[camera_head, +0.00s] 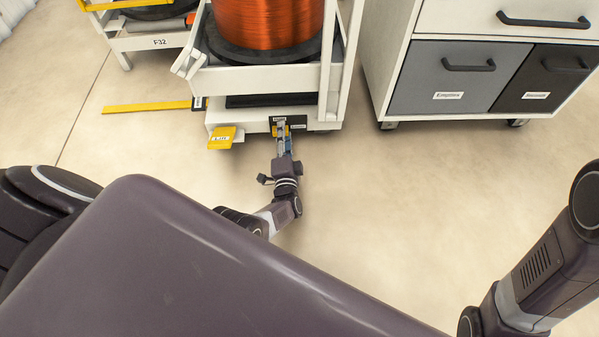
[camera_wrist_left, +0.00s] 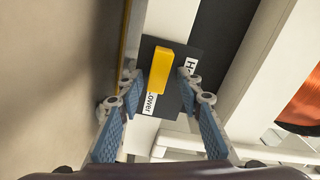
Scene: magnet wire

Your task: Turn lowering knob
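The yellow lowering knob (camera_wrist_left: 161,69) is a small upright bar on a black plate (camera_wrist_left: 186,50) in the left wrist view. The plate has white labels; one reads "Lower" and another starts with "H". My left gripper (camera_wrist_left: 159,88) is open, with one finger to each side of the knob in the picture and gaps between. Whether the tips reach past the knob's front cannot be told. In the head view my left gripper (camera_head: 282,133) is at the front of the white cart base (camera_head: 248,120), partly hiding the knob. My right gripper is out of view; only its arm shows.
A yellow "Lift" pedal (camera_head: 222,138) sticks out just left of my left gripper. The cart carries a copper wire spool (camera_head: 268,22). A drawer cabinet (camera_head: 440,80) stands to the right. A yellow strip (camera_head: 147,107) lies at left. Floor (camera_head: 400,190) is clear at right.

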